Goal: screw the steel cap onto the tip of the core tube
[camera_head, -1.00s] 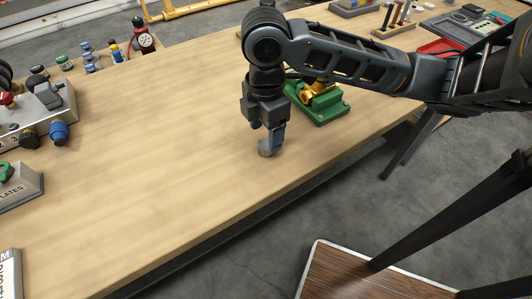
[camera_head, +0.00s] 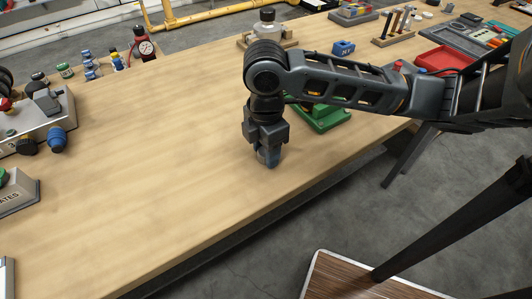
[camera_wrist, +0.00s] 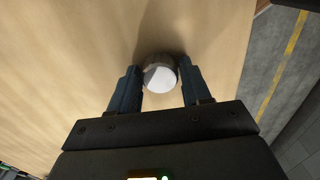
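The steel cap (camera_wrist: 160,75) is a short round piece with a bright top, standing on the wooden table. In the wrist view it lies between the two blue-grey fingers of my gripper (camera_wrist: 160,88), which are spread on either side of it; I cannot tell whether they touch it. In the head view my gripper (camera_head: 268,155) points straight down, its fingertips close to the table near the front edge, and mostly hides the cap. A green fixture (camera_head: 325,120) stands behind and right of my gripper, its upper part hidden by my arm. I cannot clearly make out the core tube.
A wooden stand (camera_head: 268,40), a blue block (camera_head: 343,47) and a red tray (camera_head: 445,58) lie toward the back. A control box (camera_head: 40,115) and a red gauge (camera_head: 145,46) are at the left. The table's middle is clear.

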